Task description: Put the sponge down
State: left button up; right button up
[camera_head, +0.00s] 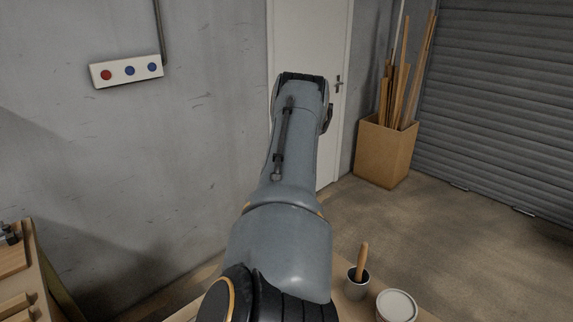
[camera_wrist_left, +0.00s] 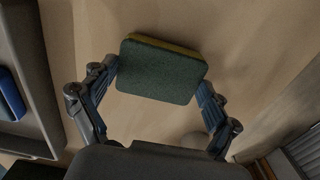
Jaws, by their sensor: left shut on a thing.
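The sponge (camera_wrist_left: 160,72), a dark green block with a yellowish layer along its far edge, is in the left wrist view. My left gripper (camera_wrist_left: 158,78) is shut on it, with one finger against each short side. A plain tan surface lies behind the sponge; I cannot tell how far away it is. In the head view one of my arms reaches up the middle of the picture, and no fingers or sponge show there. My right gripper is not in view.
In the head view, a pot (camera_head: 356,287) with a wooden handle in it and a white-lidded can (camera_head: 396,306) stand at the bottom right. A button box (camera_head: 127,71) hangs on the wall. A bin (camera_head: 385,152) of wood strips stands by the door (camera_head: 341,60).

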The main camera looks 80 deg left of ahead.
pick_arm(q)
jog(key=shift+f, duration=0.2)
jog(key=o, duration=1)
jog(key=shift+f, duration=0.1)
notch_tip(320, 180, up, 12)
jog(key=shift+r+b, duration=0.2)
jog(key=shift+b, duration=0.2)
